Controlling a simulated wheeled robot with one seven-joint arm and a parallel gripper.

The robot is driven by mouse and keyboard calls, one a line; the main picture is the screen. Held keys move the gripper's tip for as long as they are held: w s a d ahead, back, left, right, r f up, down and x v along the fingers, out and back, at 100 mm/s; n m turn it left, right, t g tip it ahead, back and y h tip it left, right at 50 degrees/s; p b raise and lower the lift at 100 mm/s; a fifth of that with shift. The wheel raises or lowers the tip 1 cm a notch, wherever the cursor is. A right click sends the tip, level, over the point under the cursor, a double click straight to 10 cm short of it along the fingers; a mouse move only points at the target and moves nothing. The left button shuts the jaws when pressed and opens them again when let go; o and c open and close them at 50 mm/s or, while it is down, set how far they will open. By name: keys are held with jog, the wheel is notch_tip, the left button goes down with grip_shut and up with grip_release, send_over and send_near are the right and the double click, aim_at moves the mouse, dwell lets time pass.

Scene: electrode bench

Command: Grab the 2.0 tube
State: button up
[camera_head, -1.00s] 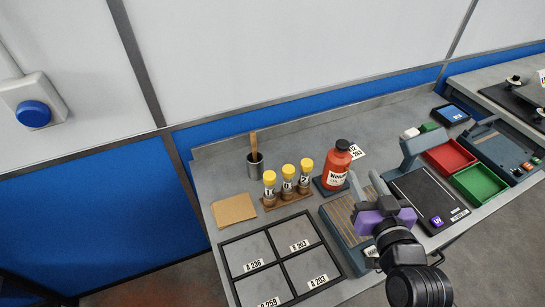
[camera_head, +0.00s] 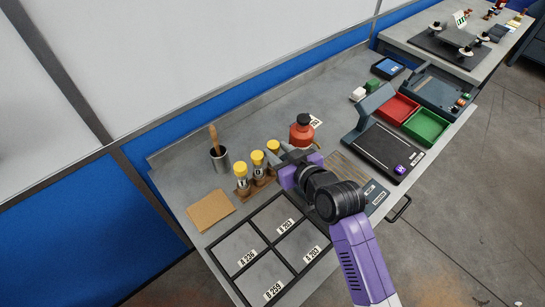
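Three yellow-capped tubes stand upright in a small brown rack on the bench: the left tube (camera_head: 241,174), the middle tube (camera_head: 258,163) and the right tube (camera_head: 273,148). Their labels are too small or too hidden to read now, so I cannot tell which is the 2.0 tube. My purple and grey gripper (camera_head: 283,157) is beside the right tube, partly covering that tube and the rack's right end. Its fingers point toward the tubes. Whether they are spread or touch the tube is unclear.
A red bottle (camera_head: 302,133) stands just behind my gripper. A cup with a wooden handle (camera_head: 220,161) is left of the tubes, and a tan pad (camera_head: 210,209) lies in front of it. A black divided frame (camera_head: 242,260) lies nearer. Red (camera_head: 396,108) and green (camera_head: 426,127) trays are at right.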

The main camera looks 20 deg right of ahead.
jog(key=shift+x, duration=1.65)
jog(key=shift+f, duration=0.1)
grip_shut()
